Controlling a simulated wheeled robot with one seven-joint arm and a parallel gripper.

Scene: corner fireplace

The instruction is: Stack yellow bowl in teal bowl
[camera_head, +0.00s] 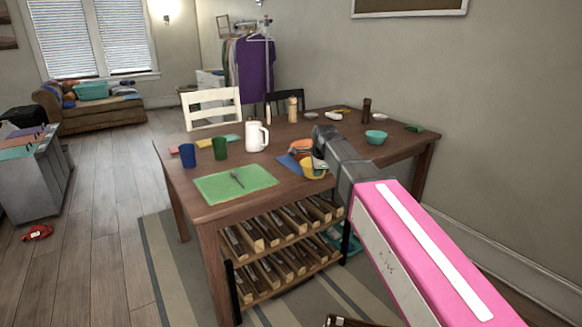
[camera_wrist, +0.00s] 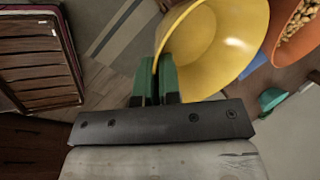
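The yellow bowl (camera_head: 313,172) is at the near edge of the table in the head view, partly behind my arm. In the wrist view the yellow bowl (camera_wrist: 213,45) is large and tilted, with its rim between the green fingertips of my gripper (camera_wrist: 156,78). My gripper is shut on that rim. I cannot tell whether the bowl is clear of the table. The teal bowl (camera_head: 376,137) stands upright on the table, to the right of my arm and apart from the yellow bowl. It looks empty.
An orange bowl (camera_wrist: 291,38) of nuts is close beside the yellow bowl. The table (camera_head: 180,170) also holds a white pitcher (camera_head: 256,136), a green cup (camera_head: 220,148), a blue cup (camera_head: 187,155), a green mat (camera_head: 215,188) and bottles. Table space left of the teal bowl is partly hidden by my arm.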

